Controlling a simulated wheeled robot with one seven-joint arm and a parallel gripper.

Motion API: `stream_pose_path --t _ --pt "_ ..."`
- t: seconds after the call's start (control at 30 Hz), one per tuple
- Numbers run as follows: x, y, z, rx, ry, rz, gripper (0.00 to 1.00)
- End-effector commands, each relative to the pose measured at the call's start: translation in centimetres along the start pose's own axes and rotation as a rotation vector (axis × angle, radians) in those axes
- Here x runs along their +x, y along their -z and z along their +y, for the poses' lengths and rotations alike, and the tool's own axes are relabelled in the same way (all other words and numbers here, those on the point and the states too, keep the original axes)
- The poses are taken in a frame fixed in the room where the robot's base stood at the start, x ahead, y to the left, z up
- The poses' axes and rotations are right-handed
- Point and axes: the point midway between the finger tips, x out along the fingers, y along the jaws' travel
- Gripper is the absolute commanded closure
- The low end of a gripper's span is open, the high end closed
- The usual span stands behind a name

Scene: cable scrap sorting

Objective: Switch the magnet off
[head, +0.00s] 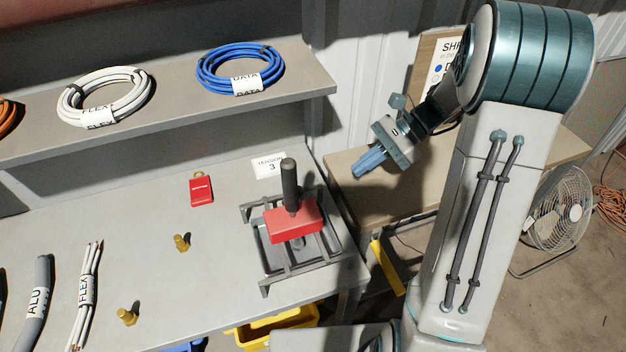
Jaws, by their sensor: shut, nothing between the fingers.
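The magnet (293,221) is a red block with an upright black handle (290,184). It rests on a grey metal rack (276,279) at the right end of the workbench. A small grey metal piece shows under its front edge; I cannot tell whether it is stuck to the magnet. No switch on the magnet can be made out from here. My gripper (366,166) is shut and empty, in the air to the right of the magnet and apart from it, pointing down and left.
The workbench (220,262) carries a red tag (201,190), brass fittings (181,243), an ALU cable (38,300) and white FLEX cables (88,285). A shelf (180,117) holds cable coils. Yellow (275,330) and blue bins stand below. A fan (562,208) is at right.

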Motion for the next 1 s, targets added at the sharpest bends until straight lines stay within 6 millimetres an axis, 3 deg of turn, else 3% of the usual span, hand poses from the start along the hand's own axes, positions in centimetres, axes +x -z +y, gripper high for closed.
stream_pose_path --t 0.47,0.67,0.97,1.0 --pt "1.0 -0.2 -0.2 0.001 -0.007 -0.007 1.0" --pt "4.1 -0.2 -0.1 0.002 -0.008 -0.007 1.0" --pt "10.4 -0.1 0.0 0.003 -0.008 -0.006 1.0" --pt "10.4 -1.1 -0.1 -0.002 -0.004 -0.004 1.0"
